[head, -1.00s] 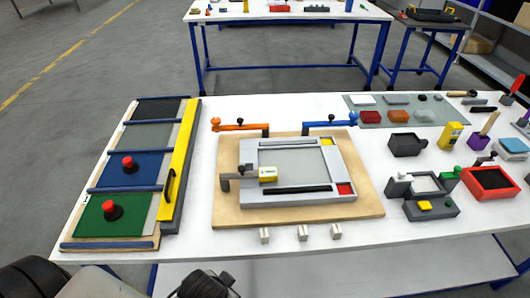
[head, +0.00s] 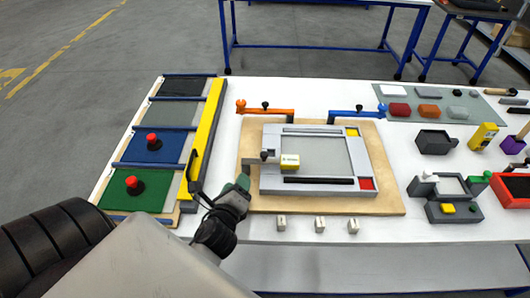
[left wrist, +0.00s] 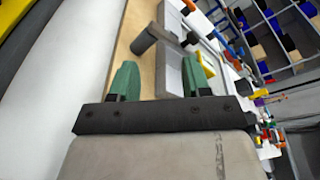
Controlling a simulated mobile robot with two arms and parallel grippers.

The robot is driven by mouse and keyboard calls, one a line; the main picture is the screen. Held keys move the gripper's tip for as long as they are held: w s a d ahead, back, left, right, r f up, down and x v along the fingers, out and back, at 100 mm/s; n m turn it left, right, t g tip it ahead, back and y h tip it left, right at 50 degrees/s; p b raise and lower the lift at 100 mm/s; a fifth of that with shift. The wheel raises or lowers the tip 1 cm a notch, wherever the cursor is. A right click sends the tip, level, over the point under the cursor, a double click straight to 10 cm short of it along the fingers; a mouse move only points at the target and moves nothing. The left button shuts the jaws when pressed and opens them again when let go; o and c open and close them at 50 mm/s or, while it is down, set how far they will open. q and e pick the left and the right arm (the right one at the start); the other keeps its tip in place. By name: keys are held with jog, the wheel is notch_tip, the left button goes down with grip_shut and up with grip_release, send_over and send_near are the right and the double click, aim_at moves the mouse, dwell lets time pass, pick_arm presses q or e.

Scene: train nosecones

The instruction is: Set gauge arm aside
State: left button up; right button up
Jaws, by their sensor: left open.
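My left gripper (head: 243,181), with green fingertips, is at the board's left edge, just below and left of the gauge arm. In the left wrist view the open, empty fingers (left wrist: 160,77) point toward the grey gauge arm (left wrist: 150,36), which shows beyond and between them, apart from them. My right gripper is not in view.
An orange clamp arm (head: 266,110) and a blue one (head: 358,115) stand at the board's back edge. A yellow bar with a handle (head: 205,140) borders the panel rack at left. Small white blocks (head: 320,224) line the front. White table shows between board and rack.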

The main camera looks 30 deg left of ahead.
aim_at(262, 157)
pick_arm(q)
jog(key=m, duration=0.1)
jog(key=m+t, duration=0.1)
jog(key=m, duration=0.1)
jog(key=w+m, duration=0.1)
jog(key=shift+d+r+m+t+h, duration=0.2)
jog(key=shift+r+m+t+h, duration=0.1)
jog(key=shift+r+m+h, duration=0.1)
jog(key=m, duration=0.2)
jog(key=m+h, duration=0.1)
jog(key=shift+w+d+t, duration=0.25)
jog(key=shift+w+t, duration=0.05)
jog(key=shift+t, duration=0.1)
jog(key=m, duration=0.1)
jog(key=m+h, duration=0.1)
jog(key=m, duration=0.2)
jog(key=shift+w+d+t, duration=0.3)
jog(key=shift+d+t, duration=0.1)
jog(key=shift+w+m, duration=0.2)
jog(key=shift+m, duration=0.1)
jog(key=w+p, duration=0.1)
jog(key=w, duration=0.2)
jog(key=w+a+p, duration=0.1)
jog(key=w, duration=0.2)
jog(key=w+p, duration=0.1)
jog(key=w, duration=0.3)
jog(key=shift+w+a, duration=0.1)
jog(key=shift+a, duration=0.2)
jog(key=shift+f, duration=0.1)
grip_shut()
